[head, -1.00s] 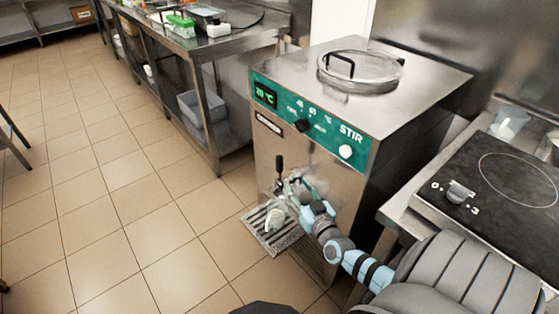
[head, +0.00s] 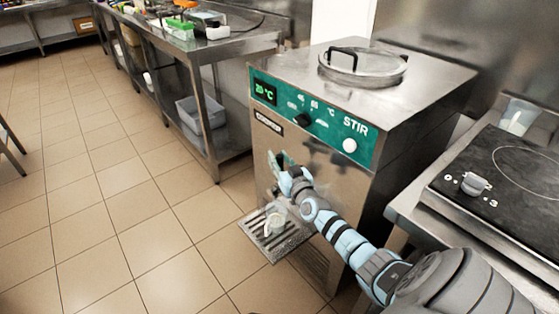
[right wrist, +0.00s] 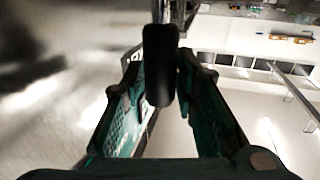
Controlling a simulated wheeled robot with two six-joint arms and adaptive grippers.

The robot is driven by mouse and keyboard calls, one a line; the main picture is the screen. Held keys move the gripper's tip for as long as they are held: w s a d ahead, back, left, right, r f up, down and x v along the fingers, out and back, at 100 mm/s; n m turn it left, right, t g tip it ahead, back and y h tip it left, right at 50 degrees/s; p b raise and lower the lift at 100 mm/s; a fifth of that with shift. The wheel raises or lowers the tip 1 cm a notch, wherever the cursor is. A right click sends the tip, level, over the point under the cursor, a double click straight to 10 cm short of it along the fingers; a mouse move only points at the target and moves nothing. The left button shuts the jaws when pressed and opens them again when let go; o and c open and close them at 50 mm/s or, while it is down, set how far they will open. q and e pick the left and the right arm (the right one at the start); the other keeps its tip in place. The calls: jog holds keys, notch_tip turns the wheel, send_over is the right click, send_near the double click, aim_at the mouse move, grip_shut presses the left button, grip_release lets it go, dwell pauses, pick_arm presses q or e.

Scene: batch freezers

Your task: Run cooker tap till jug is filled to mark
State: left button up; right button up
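The cooker (head: 330,165) is a steel box with a green control panel. A jug (head: 274,224), small and pale, stands on the drip grate under the tap; its mark and fill level are too small to make out. The black tap lever (right wrist: 160,65) lies between the teal fingers of my right gripper (right wrist: 163,75) in the right wrist view. The fingers stand apart on both sides of it, with narrow gaps showing. In the head view my right gripper (head: 277,163) is at the cooker's front above the jug and hides the tap. My left gripper is not in view.
The slotted drip grate (head: 262,246) juts from the cooker's front. A hob (head: 500,185) on a steel counter stands at the right. A steel workbench (head: 215,48) with items on it is at the back left. The tiled floor (head: 110,215) at the left is clear.

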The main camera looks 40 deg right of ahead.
grip_shut()
jog(key=shift+a+f+n+p, duration=0.15)
jog(key=shift+a+n+p, duration=0.15)
jog(key=shift+a+n, duration=0.7)
jog(key=o, duration=0.5)
grip_release()
jog(key=v, duration=1.2)
jog(key=shift+f, duration=0.2)
